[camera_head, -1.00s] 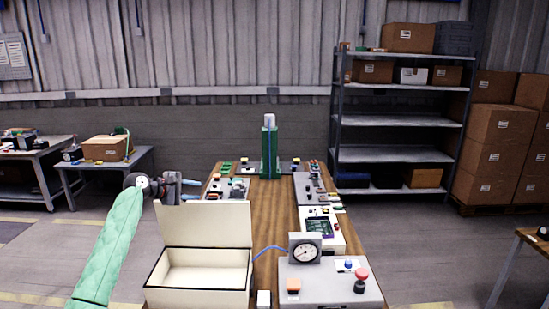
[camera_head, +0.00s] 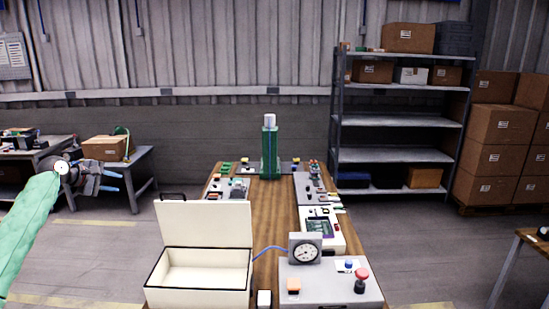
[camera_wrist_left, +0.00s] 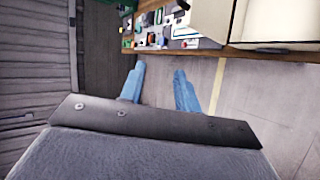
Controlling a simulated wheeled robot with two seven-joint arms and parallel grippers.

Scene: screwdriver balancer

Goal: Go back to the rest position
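My left gripper (camera_head: 113,182) is at the left of the head view, out to the left of the workbench and apart from it. In the left wrist view its two blue fingers (camera_wrist_left: 160,88) are spread with nothing between them, over the bare floor. My green-sleeved left arm comes in from the left edge. My right gripper is in neither view.
The wooden workbench (camera_head: 268,216) holds an open, empty white box (camera_head: 205,226), a gauge (camera_head: 305,250), a panel with a red button (camera_head: 361,276) and a green tool (camera_head: 269,150) upright at the far end. Shelves (camera_head: 400,120) stand behind right. Side tables stand at left.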

